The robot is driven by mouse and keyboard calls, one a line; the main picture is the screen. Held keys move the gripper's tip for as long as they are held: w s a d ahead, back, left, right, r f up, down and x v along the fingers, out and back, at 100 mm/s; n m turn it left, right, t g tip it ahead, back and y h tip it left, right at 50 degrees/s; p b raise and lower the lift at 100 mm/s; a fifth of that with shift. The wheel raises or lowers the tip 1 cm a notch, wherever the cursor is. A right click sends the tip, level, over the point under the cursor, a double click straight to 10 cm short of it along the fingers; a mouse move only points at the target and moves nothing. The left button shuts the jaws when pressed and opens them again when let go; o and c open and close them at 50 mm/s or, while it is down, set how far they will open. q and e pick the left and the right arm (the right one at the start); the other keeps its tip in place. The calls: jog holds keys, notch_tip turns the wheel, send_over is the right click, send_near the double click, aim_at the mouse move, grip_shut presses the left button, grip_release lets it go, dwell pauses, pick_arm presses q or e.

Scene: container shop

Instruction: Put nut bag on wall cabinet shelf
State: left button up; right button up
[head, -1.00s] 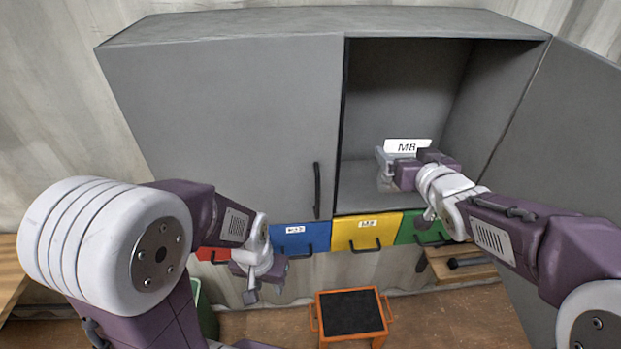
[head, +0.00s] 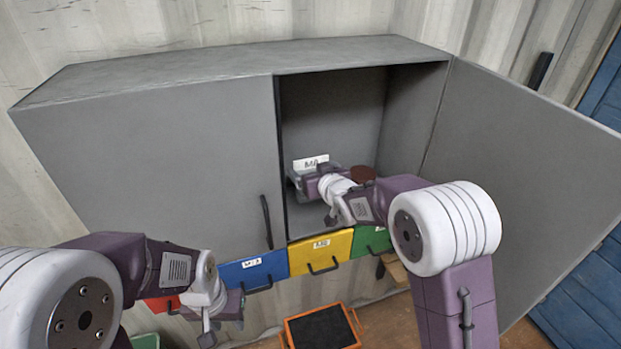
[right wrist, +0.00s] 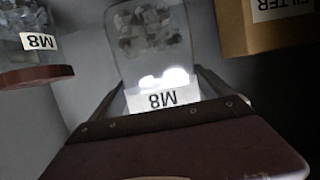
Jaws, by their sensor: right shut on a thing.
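The nut bag (right wrist: 150,42) is a clear bag of grey metal nuts with a white M8 label. My right gripper (right wrist: 155,92) is shut on its labelled end in the right wrist view. In the head view the bag's label (head: 311,163) shows inside the open right half of the grey wall cabinet (head: 180,140), above the shelf floor (head: 312,218). I cannot tell whether the bag touches the shelf. My left gripper (head: 224,312) hangs below the cabinet, near the drawers; its jaws are too unclear to read.
A jar (right wrist: 22,35) labelled M8 with a dark red lid and a cardboard box (right wrist: 268,35) labelled FILTER flank the bag. The open cabinet door (head: 510,180) stands to the right. Blue (head: 252,272) and yellow (head: 321,253) drawers sit below.

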jog(key=shift+s, duration=0.1)
jog(key=f, duration=0.1)
jog(key=f+p, duration=0.1)
jog(key=f, duration=0.1)
jog(key=shift+d+f+p, duration=0.2)
jog(key=shift+f+p, duration=0.1)
jog(key=shift+a+f, duration=0.1)
jog(key=shift+f, duration=0.1)
jog(key=shift+f+b, duration=0.15)
jog(key=shift+b, duration=0.15)
jog(key=o, duration=1.7)
jog(key=shift+o, duration=0.5)
